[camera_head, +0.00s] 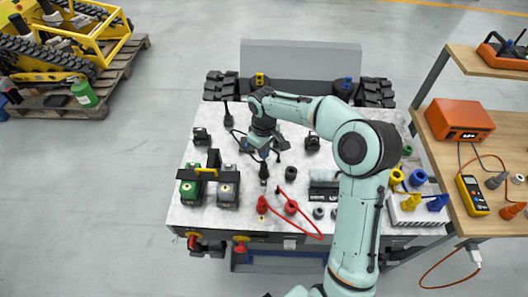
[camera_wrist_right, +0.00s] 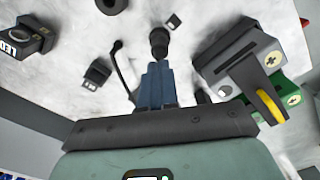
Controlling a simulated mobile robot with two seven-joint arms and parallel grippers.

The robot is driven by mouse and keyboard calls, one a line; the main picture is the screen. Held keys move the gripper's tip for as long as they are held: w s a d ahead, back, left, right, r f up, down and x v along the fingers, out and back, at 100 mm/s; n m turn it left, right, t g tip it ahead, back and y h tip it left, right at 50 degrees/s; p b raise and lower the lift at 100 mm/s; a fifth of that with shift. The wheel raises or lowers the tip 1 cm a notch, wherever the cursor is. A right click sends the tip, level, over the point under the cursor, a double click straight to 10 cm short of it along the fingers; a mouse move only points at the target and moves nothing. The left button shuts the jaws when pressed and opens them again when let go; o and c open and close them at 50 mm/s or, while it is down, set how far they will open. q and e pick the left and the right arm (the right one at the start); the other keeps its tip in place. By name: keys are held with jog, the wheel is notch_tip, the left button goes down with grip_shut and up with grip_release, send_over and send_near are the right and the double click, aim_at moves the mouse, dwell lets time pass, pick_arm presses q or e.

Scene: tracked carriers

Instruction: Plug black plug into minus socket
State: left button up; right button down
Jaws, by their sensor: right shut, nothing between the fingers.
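My right gripper (camera_head: 262,157) reaches over the white worktop from the right and points down. In the right wrist view its blue fingers (camera_wrist_right: 157,88) are closed together. A black plug-like piece (camera_head: 264,174) stands just below the fingertips; in the wrist view a dark round-topped piece (camera_wrist_right: 159,42) shows right beyond them. I cannot tell whether the fingers touch it, or whether it sits in a socket. Another upright black piece (camera_head: 227,120) stands at the far left of the worktop. I cannot make out a minus mark on any socket. My left gripper is not in view.
A green-and-black battery-like block (camera_head: 190,190) and a darker one (camera_head: 227,192) stand left of the gripper. A wooden bench (camera_head: 440,135) stands at right.

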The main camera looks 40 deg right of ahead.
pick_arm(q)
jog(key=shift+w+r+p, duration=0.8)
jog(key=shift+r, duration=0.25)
pick_arm(e)
notch_tip(320, 180, up, 13)
